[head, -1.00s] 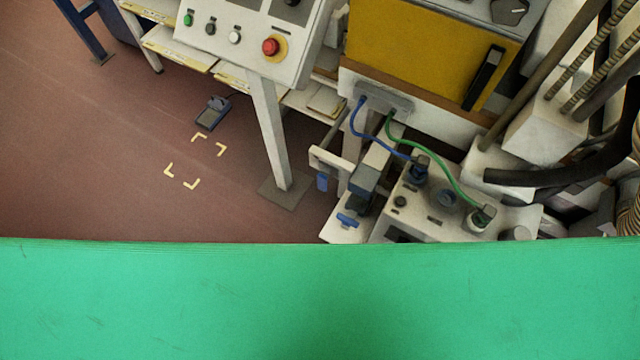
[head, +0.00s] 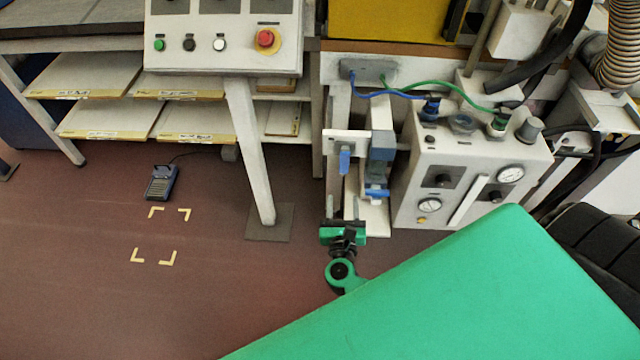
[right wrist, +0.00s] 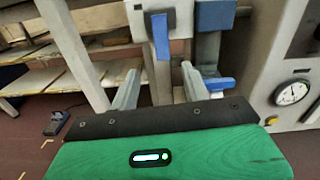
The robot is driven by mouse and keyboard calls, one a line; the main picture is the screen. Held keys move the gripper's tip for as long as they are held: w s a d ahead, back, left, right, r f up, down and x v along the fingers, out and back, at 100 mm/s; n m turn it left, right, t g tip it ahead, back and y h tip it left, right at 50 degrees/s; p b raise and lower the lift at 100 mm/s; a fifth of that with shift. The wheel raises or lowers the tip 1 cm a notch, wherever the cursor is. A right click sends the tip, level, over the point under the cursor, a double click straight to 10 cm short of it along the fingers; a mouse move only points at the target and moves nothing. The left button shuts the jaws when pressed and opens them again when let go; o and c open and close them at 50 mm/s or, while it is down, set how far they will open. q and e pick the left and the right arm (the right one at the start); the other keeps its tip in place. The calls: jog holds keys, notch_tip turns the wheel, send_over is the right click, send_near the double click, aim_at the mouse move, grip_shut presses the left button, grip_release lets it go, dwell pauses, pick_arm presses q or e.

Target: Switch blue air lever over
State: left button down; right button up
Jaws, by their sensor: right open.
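A blue lever (head: 345,160) hangs straight down from a white plate (head: 340,137) left of the grey and blue air unit (head: 381,152). A second blue handle (head: 377,193) lies crosswise at the foot of that unit; I cannot tell from its look alone which is the air lever. My right gripper (head: 343,200) is open and empty, just below the hanging lever. In the right wrist view the hanging lever (right wrist: 160,80) shows beyond and between the spread fingers, with no visible contact. The crosswise handle (right wrist: 221,85) is right of the right finger. My left gripper is out of view.
A white box with gauges (head: 465,165) stands close on the right, with blue and green hoses (head: 455,88) above. A control panel (head: 222,38) on a white post (head: 250,150) stands left. A foot pedal (head: 161,183) lies on open floor.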

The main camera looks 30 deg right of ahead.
aim_at(344, 166)
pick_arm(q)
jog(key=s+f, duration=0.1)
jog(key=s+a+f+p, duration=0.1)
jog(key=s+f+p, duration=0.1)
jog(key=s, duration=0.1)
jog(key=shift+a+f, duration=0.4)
pick_arm(e)
jog(key=shift+m, duration=0.5)
jog(key=x, duration=1.3)
jog(key=shift+w+d+r, duration=0.15)
jog(key=shift+w+d, duration=0.05)
jog(key=shift+d, duration=0.15)
jog(key=shift+c, duration=0.2)
grip_shut()
